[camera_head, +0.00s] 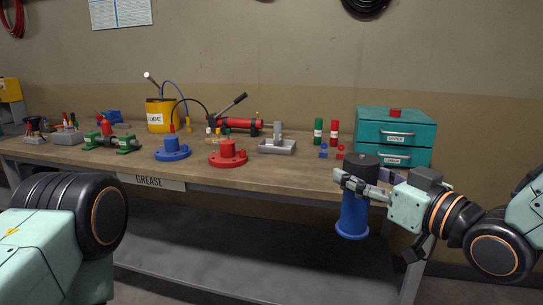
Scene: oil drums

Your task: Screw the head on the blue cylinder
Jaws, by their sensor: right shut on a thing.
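My right gripper (362,185) comes in from the right and is shut on the blue cylinder (353,212), near its upper end. The cylinder hangs roughly upright in front of the bench's front edge, with a wider blue rim at its bottom. A dark round part (363,166) shows above the fingers at its top; I cannot tell whether it is a separate piece. A blue flanged piece with a short post (172,150) stands on the bench, and a similar red one (228,154) stands to its right. My left arm shows at lower left; its gripper is out of view.
The wooden bench (210,181) carries a yellow can (160,115), a red pump (235,124), a grey tray (277,147), green and red tubes (318,131) and a teal drawer box (417,123) close behind the cylinder. A grey shelf (250,262) lies below. The bench's front right-of-centre part is bare.

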